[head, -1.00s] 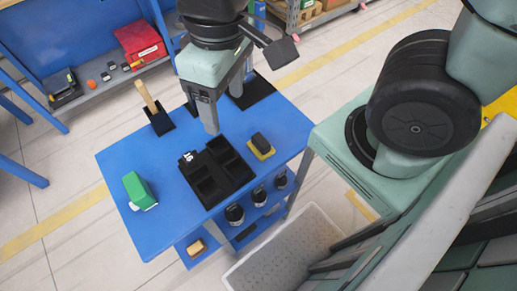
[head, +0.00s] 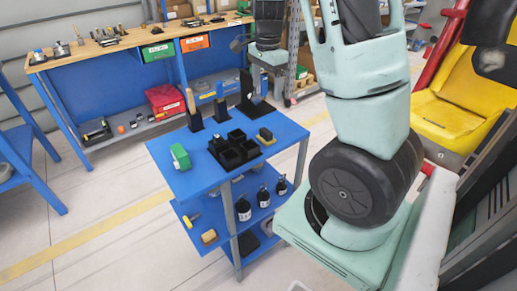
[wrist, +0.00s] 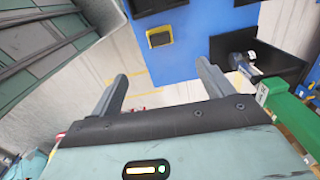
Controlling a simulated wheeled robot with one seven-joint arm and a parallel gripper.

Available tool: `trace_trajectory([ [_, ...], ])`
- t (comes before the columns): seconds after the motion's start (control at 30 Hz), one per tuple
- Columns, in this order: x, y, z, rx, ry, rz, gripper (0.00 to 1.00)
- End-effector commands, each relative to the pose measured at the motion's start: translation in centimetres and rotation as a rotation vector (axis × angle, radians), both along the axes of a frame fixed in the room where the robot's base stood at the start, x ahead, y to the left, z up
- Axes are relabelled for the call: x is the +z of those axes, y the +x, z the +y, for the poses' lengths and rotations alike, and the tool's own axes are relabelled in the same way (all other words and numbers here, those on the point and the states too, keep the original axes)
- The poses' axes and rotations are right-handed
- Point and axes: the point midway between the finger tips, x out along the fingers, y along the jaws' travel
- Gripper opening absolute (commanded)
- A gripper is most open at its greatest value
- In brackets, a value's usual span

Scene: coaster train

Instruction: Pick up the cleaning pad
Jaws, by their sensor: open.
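A dark pad with a yellow base or edge (head: 265,136), which looks like the cleaning pad, lies on the blue cart's top (head: 205,182), right of the black compartment tray (head: 227,158). The dark and yellow pad (wrist: 158,36) also shows in the wrist view, beyond and roughly between my fingertips. My gripper (wrist: 163,85) is open and empty, with clear space between it and the pad.
A green block (head: 180,157) lies on the cart's left part. Upright black holders (head: 194,120) stand along the back edge. Bottles (head: 243,209) and a tan block (head: 209,237) are on lower shelves. A workbench (head: 130,45) stands behind.

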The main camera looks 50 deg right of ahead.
Motion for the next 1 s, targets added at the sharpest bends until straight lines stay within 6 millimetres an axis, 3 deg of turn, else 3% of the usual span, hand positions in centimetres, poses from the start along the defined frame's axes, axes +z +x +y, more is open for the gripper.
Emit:
trace_trajectory([
  [0.5, -10.1, -0.1, 0.2, 0.004, 0.004, 0.005, 0.80],
  [0.77, -12.0, -0.1, 0.2, 0.006, 0.002, 0.003, 0.80],
  [1.0, -15.4, -0.1, 0.4, 0.005, 0.003, 0.003, 0.80],
])
